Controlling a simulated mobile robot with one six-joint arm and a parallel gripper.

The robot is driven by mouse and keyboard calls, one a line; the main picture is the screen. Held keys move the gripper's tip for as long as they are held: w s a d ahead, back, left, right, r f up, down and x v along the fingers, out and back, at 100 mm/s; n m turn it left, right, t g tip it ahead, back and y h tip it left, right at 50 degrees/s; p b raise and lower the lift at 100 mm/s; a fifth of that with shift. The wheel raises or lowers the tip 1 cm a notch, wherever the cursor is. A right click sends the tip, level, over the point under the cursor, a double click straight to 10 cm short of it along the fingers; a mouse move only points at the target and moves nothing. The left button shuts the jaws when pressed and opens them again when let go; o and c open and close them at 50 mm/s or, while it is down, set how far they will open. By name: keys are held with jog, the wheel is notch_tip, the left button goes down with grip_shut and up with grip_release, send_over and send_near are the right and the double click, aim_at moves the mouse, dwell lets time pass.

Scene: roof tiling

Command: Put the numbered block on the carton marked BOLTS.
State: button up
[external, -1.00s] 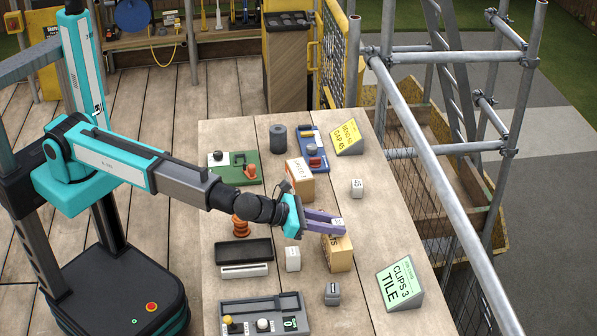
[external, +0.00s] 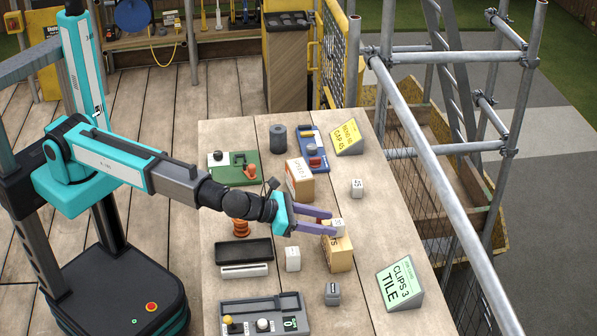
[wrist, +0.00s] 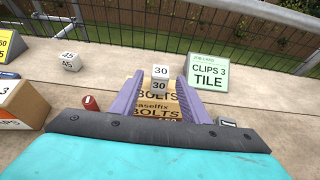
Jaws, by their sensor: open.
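A white block marked 30 (external: 338,226) sits upright on top of the tan carton marked BOLTS (external: 338,254). In the wrist view the block (wrist: 160,78) stands at the far part of the carton top, and the printed BOLTS lettering shows on the carton (wrist: 156,108) below it. My gripper (external: 328,222) is open, with its purple fingers just short of the block on its left. In the wrist view the fingers (wrist: 160,88) lie on either side of the carton top, with gaps between them and the block.
Another white block marked 45 (external: 357,188) stands farther back. A second carton (external: 300,180), a plain white block (external: 293,259), a grey piece (external: 332,293) and a green CLIPS 3 TILE sign (external: 400,284) stand around. The table's right strip is mostly clear.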

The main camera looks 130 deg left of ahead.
jog(key=v, duration=0.9)
jog(key=shift+b, duration=0.45)
